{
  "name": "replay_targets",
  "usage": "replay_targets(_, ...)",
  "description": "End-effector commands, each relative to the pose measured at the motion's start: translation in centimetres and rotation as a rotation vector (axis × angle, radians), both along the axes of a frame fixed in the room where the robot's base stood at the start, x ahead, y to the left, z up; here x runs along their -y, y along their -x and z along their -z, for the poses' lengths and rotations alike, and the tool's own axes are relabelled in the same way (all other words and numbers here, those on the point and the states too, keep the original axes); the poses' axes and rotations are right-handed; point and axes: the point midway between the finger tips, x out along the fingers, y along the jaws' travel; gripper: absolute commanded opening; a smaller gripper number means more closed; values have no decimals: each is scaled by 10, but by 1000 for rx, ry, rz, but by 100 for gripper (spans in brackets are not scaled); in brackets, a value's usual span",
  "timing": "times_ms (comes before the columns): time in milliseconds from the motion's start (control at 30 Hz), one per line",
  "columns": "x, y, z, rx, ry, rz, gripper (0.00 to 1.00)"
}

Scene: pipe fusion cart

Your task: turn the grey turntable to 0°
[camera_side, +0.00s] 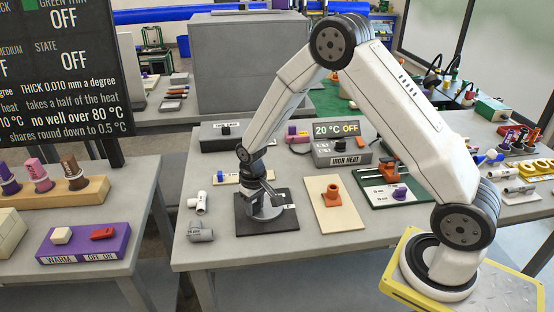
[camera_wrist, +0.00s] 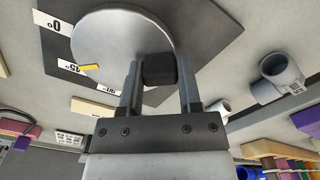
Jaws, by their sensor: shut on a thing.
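The grey turntable (camera_wrist: 118,32) is a round disc on a dark square base plate (camera_wrist: 165,95). In the side view its base plate (camera_side: 289,222) lies near the front of the middle table. In the wrist view the disc's yellow pointer (camera_wrist: 90,67) points at the 45° label (camera_wrist: 68,65). The 0° label (camera_wrist: 52,23) is further up along the plate, and another label (camera_wrist: 108,88) is partly hidden. My gripper (camera_wrist: 158,78) is shut on a dark block-like grip (camera_wrist: 160,67) at the disc's rim. In the side view my gripper (camera_side: 262,190) is over the turntable.
Grey pipe fittings (camera_side: 200,232) lie left of the plate. A pale board with an orange-brown fitting (camera_side: 331,194) stands to the right. The iron heat box (camera_side: 342,153), reading 20 °C OFF, is behind. The table front is mostly clear.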

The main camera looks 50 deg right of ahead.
Motion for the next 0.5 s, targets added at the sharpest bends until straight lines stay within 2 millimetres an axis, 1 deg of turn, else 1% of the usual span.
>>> replay_targets(500,5,-14,0,-1,0,412,0)
